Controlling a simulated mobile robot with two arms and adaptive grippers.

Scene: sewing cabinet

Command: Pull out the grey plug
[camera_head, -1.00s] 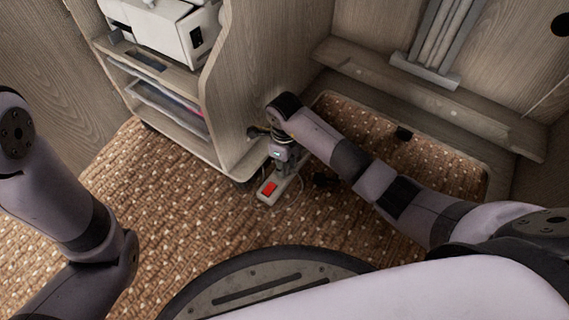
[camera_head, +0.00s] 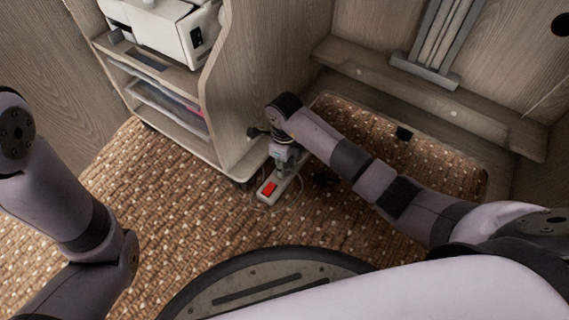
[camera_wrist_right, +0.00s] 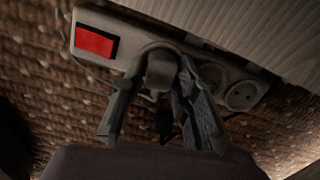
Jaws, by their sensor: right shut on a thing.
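A white power strip (camera_head: 267,193) with a red switch lies on the carpet beside the cabinet. It also shows at the top of the right wrist view (camera_wrist_right: 130,27), with round sockets to the right. The grey plug (camera_wrist_right: 160,71) sits at the strip, between my fingers. My right gripper (camera_wrist_right: 165,78) is shut on the plug, one finger on each side. In the head view my right gripper (camera_head: 286,165) is over the strip and hides the plug. Whether the plug is fully seated cannot be told. My left arm shows at the left, its gripper out of view.
A wooden cabinet (camera_head: 252,85) with shelves and a white machine (camera_head: 165,32) stands just left of my right wrist. A wooden ledge (camera_head: 430,95) runs along the right. Dark cords lie by the strip. The carpet (camera_head: 170,215) in front is clear.

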